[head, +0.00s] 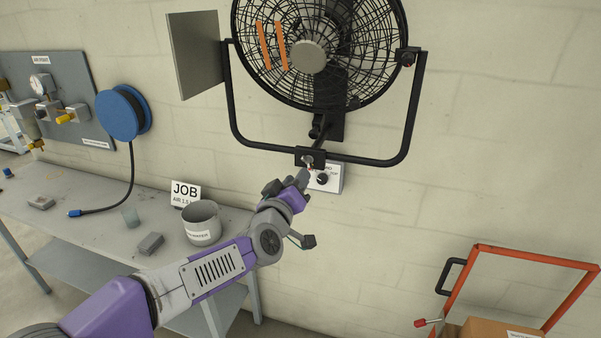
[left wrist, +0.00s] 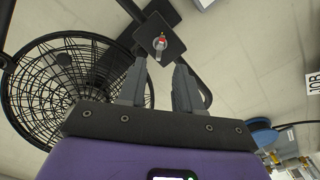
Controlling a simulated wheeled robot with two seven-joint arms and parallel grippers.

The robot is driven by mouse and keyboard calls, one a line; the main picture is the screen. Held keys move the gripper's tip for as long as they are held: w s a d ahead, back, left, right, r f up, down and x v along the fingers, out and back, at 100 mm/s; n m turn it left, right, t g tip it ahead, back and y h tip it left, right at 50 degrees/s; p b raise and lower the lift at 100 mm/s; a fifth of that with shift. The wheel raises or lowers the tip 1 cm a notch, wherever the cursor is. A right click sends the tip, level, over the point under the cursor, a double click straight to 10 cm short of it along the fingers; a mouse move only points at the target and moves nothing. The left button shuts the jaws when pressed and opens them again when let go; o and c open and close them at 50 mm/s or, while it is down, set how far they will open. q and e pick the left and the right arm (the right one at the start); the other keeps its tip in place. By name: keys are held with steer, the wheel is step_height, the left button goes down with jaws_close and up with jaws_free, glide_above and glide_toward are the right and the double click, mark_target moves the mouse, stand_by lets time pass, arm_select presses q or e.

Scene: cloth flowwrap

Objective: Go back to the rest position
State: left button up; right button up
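My left arm reaches from the lower left to the wall fan (head: 318,50), and my left gripper (head: 300,178) is just under the fan's bracket, in front of the white control box (head: 334,180) with a black knob. In the left wrist view the two fingers of my left gripper (left wrist: 160,68) stand apart with nothing between them. Beyond the fingertips is a dark plate (left wrist: 150,30) with a small red-tipped fitting (left wrist: 160,42). The gripper hides part of the control box in the head view. My right gripper is not in view.
A grey bench (head: 90,205) at the left bears a pot (head: 202,222), a JOB card (head: 185,193) and small blocks. A blue hose reel (head: 123,113) hangs above it. An orange-framed cart (head: 520,255) with a carton is at lower right. The wall between is bare.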

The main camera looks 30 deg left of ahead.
arm_select(q)
steer(key=shift+s+d, duration=0.15)
steer(key=shift+s, duration=0.4)
steer(key=w+d+f+m+g+h, duration=0.15)
steer(key=d+f+g, duration=0.3)
steer(key=f, duration=1.15)
steer(key=d+f+m+g+h, duration=0.3)
steer(key=d+f, duration=0.3)
steer(key=f, duration=1)
steer(key=s+d+f+m+g+h, duration=0.1)
steer(key=s+d+f+g, duration=0.15)
steer(key=s+f, duration=0.4)
steer(key=s+d+f+m+g+h, duration=0.1)
steer(key=s+d+f+g, duration=0.2)
steer(key=f, duration=0.6)
steer(key=s+d+f+g+h, duration=0.1)
steer(key=s+d+f+g, duration=0.1)
steer(key=s, duration=0.5)
steer(key=s+d+f+m+g, duration=0.1)
steer(key=s+d+f+g, duration=0.1)
steer(key=s+d+f, duration=0.3)
step_height(320, 180, down, 2)
steer(key=shift+s+f+h, duration=0.2)
steer(key=shift+s+h, duration=0.15)
steer(key=shift+s, duration=0.7)
